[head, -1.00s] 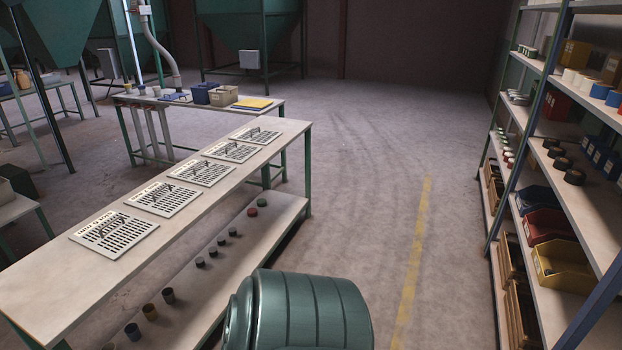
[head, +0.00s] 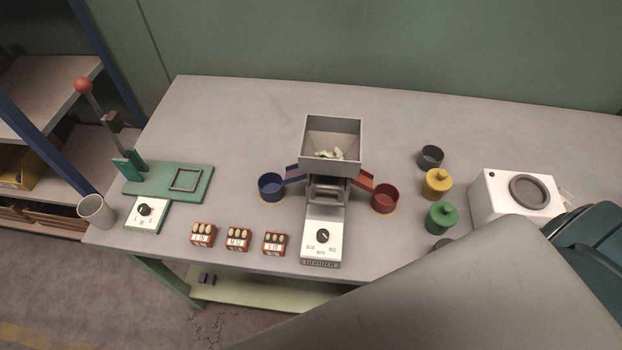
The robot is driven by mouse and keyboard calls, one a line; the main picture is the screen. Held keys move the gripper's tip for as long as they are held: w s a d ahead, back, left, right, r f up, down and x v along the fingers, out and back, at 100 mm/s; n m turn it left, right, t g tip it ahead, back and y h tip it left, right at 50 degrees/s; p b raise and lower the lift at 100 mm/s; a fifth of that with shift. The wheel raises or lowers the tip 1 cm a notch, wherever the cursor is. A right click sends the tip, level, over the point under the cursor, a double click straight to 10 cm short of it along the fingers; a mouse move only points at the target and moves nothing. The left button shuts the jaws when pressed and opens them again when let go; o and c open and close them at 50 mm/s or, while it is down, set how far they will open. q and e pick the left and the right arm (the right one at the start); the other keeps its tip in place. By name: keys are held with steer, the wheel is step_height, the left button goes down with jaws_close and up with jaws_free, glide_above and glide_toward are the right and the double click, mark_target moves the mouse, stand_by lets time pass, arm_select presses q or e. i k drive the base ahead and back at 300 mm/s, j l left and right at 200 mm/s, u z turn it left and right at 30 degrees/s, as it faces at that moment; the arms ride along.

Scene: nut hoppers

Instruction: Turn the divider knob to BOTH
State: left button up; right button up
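The divider is a grey hopper machine (head: 345,140) in the middle of the table, with pale pieces in its hopper. A blue chute (head: 293,175) leads left to a blue cup (head: 271,187), and a red chute (head: 362,180) leads right to a red cup (head: 385,199). Its white front panel carries a dark round knob (head: 322,235). Small labels sit left of, below and right of the knob; which one its pointer faces is too small to tell. Neither of my grippers is in view.
A green press with a second knob (head: 144,209) stands left. Several small labelled boxes (head: 238,238) line the front edge. My grey arm part covers the lower right.

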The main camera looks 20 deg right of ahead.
mark_target(321, 235)
steer(key=z, duration=0.8)
